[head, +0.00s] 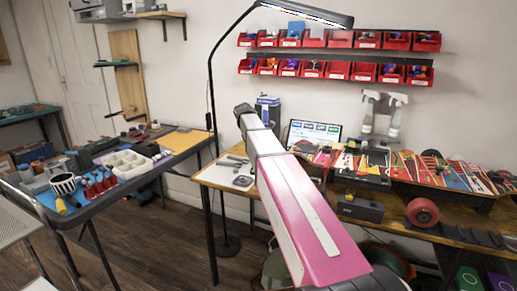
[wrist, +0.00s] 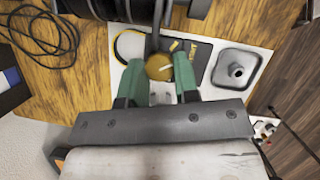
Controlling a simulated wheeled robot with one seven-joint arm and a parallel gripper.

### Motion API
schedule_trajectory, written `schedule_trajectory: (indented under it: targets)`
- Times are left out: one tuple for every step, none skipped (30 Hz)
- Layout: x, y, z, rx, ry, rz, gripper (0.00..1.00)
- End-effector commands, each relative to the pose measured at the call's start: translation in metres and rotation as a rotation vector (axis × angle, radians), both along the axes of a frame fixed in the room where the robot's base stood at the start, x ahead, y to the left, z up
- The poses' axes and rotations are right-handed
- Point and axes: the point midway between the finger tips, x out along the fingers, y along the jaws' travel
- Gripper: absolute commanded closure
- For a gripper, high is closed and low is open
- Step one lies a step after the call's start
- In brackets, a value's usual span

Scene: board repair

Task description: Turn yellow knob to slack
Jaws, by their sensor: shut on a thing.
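The yellow knob (wrist: 159,67) is in the middle of the wrist view, round, with a small pale mark on its face. My gripper (wrist: 160,72) has green-tipped fingers on either side of the knob and is shut on it. A dark device with thick round black parts (wrist: 130,8) fills the top of the wrist view, just beyond the knob. In the head view my own pink and white arm reaches to the workbench (head: 395,222) and hides the knob and gripper.
In the wrist view a grey square tray (wrist: 236,68) stands right of the knob. A coiled black cable (wrist: 45,38) lies left on the wood. In the head view a black box (head: 360,208) and a red wheel (head: 423,212) sit on the bench, with skateboard decks (head: 440,172) behind.

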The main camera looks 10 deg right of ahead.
Motion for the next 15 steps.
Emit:
schedule_trajectory:
  targets:
    - [0.0018,0.0,0.0007,-0.001,0.0,-0.028,0.95]
    - [0.002,0.0,0.0007,-0.001,-0.001,-0.047,0.95]
    - [0.0019,0.0,0.0007,0.0,0.0,-0.068,0.95]
    - [0.0019,0.0,0.0007,0.0,0.0,-0.084,0.95]
    - [0.0019,0.0001,0.0006,0.0,0.0,-0.097,0.95]
    - [0.002,0.0,0.0006,0.0,0.0,-0.115,0.95]
    - [0.0021,0.0,0.0006,0.0,0.0,-0.126,0.95]
    - [0.002,0.0,0.0006,0.001,0.0,-0.136,0.95]
    - [0.002,0.0,0.0006,0.001,-0.001,-0.149,0.95]
    - [0.002,0.0,0.0006,0.001,-0.001,-0.156,0.95]
    - [0.002,0.0,0.0006,0.001,-0.001,-0.163,0.95]
    - [0.0019,0.0,0.0007,0.0,0.0,-0.171,0.95]
    - [0.0018,0.0,0.0007,0.0,-0.001,-0.176,0.95]
    - [0.0018,0.0,0.0007,0.0,-0.001,-0.179,0.95]
    - [0.0018,0.0,0.0007,0.0,0.0,-0.183,0.95]
